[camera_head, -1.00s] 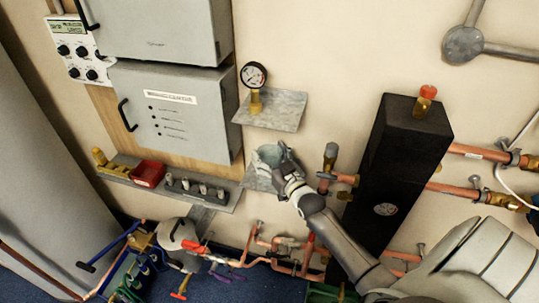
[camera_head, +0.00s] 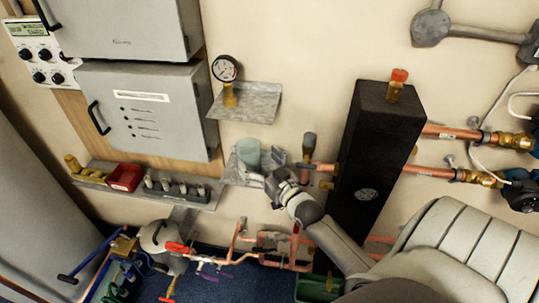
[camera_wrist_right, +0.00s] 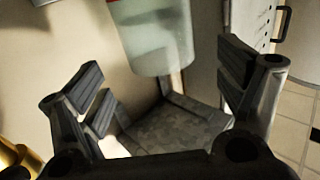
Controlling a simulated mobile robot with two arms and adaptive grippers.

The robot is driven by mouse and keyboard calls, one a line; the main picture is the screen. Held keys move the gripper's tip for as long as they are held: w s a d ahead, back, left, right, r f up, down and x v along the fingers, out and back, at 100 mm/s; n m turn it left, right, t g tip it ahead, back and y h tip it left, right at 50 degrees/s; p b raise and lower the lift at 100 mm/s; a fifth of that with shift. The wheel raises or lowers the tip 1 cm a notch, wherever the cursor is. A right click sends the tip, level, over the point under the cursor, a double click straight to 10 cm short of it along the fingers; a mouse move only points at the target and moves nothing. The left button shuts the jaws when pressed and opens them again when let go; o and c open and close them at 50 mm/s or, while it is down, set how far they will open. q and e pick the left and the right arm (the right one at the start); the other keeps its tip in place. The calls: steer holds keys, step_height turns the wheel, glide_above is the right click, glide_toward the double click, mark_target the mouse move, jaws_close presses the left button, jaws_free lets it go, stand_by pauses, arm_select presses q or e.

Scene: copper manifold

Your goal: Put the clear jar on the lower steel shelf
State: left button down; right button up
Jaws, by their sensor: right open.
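The jar's base is partly hidden in the head view. My left gripper is not in view.
An upper steel shelf (camera_head: 258,103) carries a pressure gauge (camera_head: 225,70) above the jar. A black column (camera_head: 372,150) and copper pipes (camera_head: 455,133) stand to the right. A ledge with a red bin (camera_head: 125,177) lies to the left, below a grey cabinet (camera_head: 150,110).

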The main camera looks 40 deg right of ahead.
steer(key=shift+s, duration=2.75)
steer(key=s+a+f+g, duration=0.2)
steer(key=s+f+g, duration=0.1)
steer(key=f, duration=0.7)
steer(key=s+a+f+g, duration=0.1)
steer(key=s+f+g, duration=0.15)
steer(key=f, duration=0.75)
steer(key=s+a+f+g, duration=0.2)
steer(key=s+f, duration=0.2)
steer(key=f, duration=0.7)
steer(key=s+a+f+n+g, duration=0.1)
steer(key=s+a+f+g, duration=0.1)
steer(key=s+f, duration=0.4)
steer(key=s+a+f+n+g, duration=0.1)
steer(key=s+a+f+g, duration=0.2)
steer(key=s+f, duration=0.4)
steer(key=s+a+f+n+g+y, duration=0.1)
steer(key=s+a+f+g, duration=0.2)
steer(key=s, duration=1.4)
step_height(320, 180, down, 4)
steer(key=shift+s+f+g+b, duration=0.2)
steer(key=shift+s+g+b, duration=0.25)
steer(key=shift+g, duration=0.3)
steer(key=shift+f, duration=0.15)
step_height(320, 180, down, 3)
steer(key=b, duration=0.3)
steer(key=shift+w+f, duration=0.1)
steer(key=shift+f, duration=0.05)
steer(key=shift+r, duration=0.2)
steer(key=shift+c, duration=0.3)
